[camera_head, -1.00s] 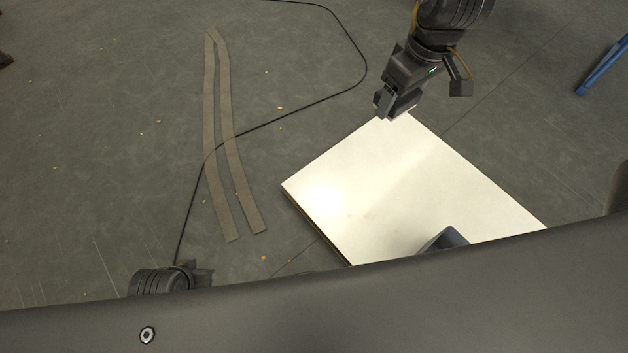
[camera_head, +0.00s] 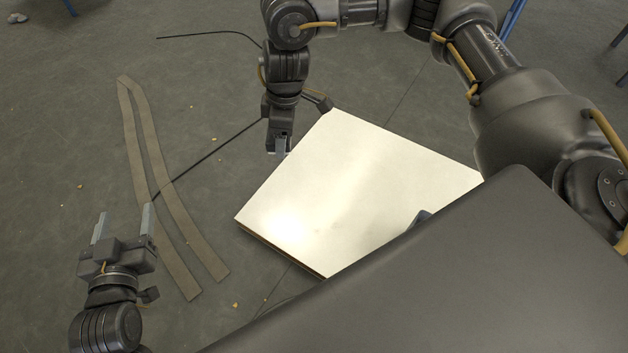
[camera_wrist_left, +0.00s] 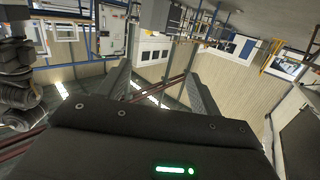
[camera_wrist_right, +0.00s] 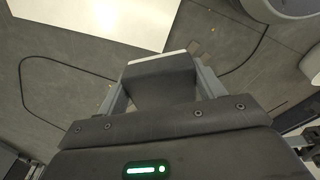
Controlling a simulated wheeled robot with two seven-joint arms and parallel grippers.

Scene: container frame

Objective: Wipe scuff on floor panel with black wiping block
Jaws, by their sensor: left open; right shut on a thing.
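The white floor panel (camera_head: 370,190) lies flat on the grey floor, its lower right hidden behind my own body. It also shows in the right wrist view (camera_wrist_right: 100,20). My right gripper (camera_head: 279,142) is shut on the wiping block (camera_wrist_right: 160,82), a dark grey block with a pale edge at its far side. It hangs beside the panel's upper left edge; its height above the floor is unclear. I cannot make out a clear scuff on the panel, only a bright glare. My left gripper (camera_head: 124,222) is open and empty at the lower left, fingers apart (camera_wrist_left: 160,85).
Two brownish strips (camera_head: 146,165) lie on the floor left of the panel, crossed by a thin black cable (camera_head: 205,158). A small dark object (camera_head: 422,216) shows at the panel's lower right. Open floor lies at the left.

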